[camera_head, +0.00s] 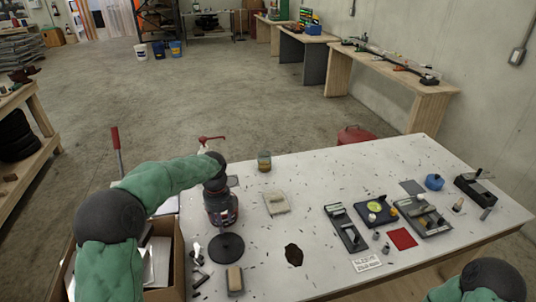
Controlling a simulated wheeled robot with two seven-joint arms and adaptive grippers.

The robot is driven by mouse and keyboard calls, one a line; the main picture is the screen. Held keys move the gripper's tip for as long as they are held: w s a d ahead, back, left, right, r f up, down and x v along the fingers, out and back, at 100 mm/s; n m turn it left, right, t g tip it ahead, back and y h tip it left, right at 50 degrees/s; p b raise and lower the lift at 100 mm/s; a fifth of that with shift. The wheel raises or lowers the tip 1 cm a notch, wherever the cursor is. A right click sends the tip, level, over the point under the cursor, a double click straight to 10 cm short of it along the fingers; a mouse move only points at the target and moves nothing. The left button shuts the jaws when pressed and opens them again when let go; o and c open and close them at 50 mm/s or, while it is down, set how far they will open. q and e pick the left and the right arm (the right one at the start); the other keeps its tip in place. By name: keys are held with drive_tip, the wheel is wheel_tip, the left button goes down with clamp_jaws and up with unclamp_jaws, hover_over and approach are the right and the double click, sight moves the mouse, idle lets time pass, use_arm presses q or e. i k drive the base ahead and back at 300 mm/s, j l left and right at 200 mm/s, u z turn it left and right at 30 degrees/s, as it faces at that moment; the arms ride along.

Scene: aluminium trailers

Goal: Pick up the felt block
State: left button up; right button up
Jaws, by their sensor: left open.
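A small tan-topped block on a dark base (235,279) lies near the front left of the white table (320,190); it looks most like the felt block, though its material is too small to tell. A flat beige piece (276,203) lies farther back. My left gripper (222,222) points down over the table's left part, behind the tan-topped block and left of the beige piece. It is open, and I see nothing held in it; its fingertips are hard to make out. My right arm shows at the lower right corner, but its gripper is out of the picture.
A black disc (226,248) lies between my left gripper and the tan-topped block. A glass jar (264,161) stands at the back. Several tools and trays, a red square (402,238) and a blue roll (434,182) fill the right. A cardboard box (177,262) adjoins the left edge.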

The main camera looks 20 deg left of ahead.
sight(236, 285)
drive_tip(key=k+l, duration=0.8)
drive_tip(key=k, duration=0.05)
